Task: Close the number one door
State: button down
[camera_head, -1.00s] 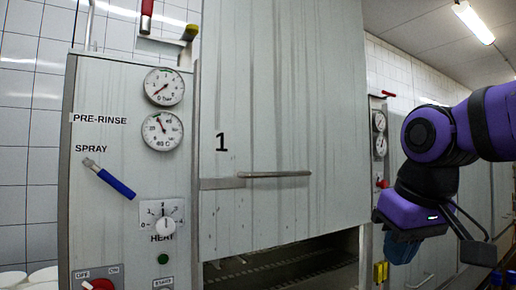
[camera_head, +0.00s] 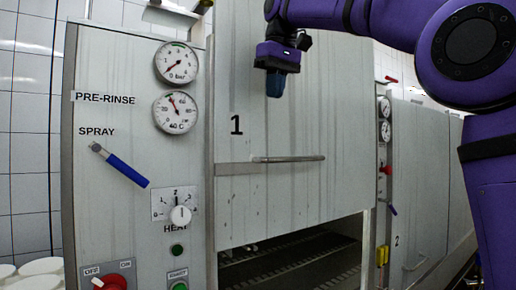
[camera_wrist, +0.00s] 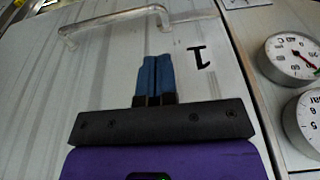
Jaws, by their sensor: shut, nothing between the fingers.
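The number one door (camera_head: 290,135) is a grey metal panel marked "1". It is raised, with a dark opening (camera_head: 290,262) and rack below its lower edge. Its horizontal bar handle (camera_head: 290,159) is on the lower part of the panel. My gripper (camera_head: 274,88) is in front of the door, above the handle and right of the "1", fingers pointing down. In the wrist view the blue fingers (camera_wrist: 155,68) are together and empty, pointing toward the handle (camera_wrist: 120,22), with a gap between. The "1" (camera_wrist: 200,58) shows beside them.
A control panel (camera_head: 130,215) with gauges, a blue-handled spray lever (camera_head: 122,172) and a heat knob (camera_head: 180,215) stands left of the door. A second unit marked "2" (camera_head: 420,200) stands to the right. White round things (camera_head: 38,272) sit at the lower left.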

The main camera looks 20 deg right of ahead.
aim_at(266, 147)
jog(key=w+f, duration=0.1)
jog(key=f, duration=0.3)
jog(key=w+f, duration=0.1)
jog(key=f, duration=0.4)
jog(key=a+f, duration=0.1)
jog(key=f, duration=0.3)
jog(key=shift+w+f, duration=0.25)
jog(key=shift+w, duration=0.15)
